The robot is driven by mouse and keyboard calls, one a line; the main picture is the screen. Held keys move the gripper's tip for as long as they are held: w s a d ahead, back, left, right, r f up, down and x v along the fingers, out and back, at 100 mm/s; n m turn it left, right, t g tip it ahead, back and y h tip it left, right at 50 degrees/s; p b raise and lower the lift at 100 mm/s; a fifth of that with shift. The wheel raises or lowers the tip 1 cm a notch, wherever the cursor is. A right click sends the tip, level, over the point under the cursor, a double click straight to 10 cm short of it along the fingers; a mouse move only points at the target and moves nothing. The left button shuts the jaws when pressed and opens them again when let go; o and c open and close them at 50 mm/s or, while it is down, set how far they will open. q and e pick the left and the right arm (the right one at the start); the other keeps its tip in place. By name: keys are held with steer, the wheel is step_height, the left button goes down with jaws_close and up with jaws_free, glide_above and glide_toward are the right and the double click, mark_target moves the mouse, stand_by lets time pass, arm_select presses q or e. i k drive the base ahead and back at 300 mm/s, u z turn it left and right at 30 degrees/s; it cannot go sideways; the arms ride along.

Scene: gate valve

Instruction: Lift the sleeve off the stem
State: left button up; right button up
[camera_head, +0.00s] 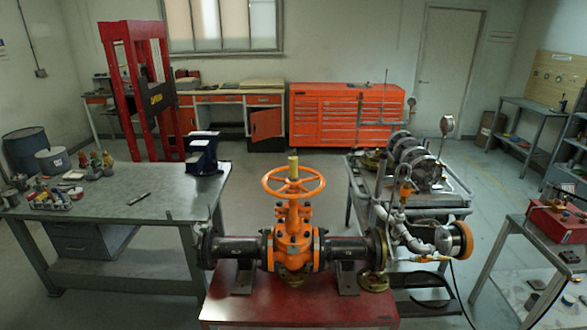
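An orange gate valve (291,240) stands upright on a red table (300,308), with black flanged pipe on both sides. Its orange handwheel (273,187) lies level at the top. A yellowish sleeve (293,167) stands upright above the middle of the handwheel. The stem is not seen apart from the sleeve. Neither of my grippers shows in the head view.
A grey workbench (125,210) with a blue vise (204,153) and several bottles and cans stands at the left. A cart (455,190) with pipe fittings stands close at the right. A red tool cabinet (335,118) stands behind. The space above the handwheel looks clear.

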mark_target(292, 160)
steer(key=u, duration=0.45)
steer(key=i, duration=0.45)
steer(key=u, duration=0.75)
steer(key=i, duration=0.7)
steer(key=z, duration=0.2)
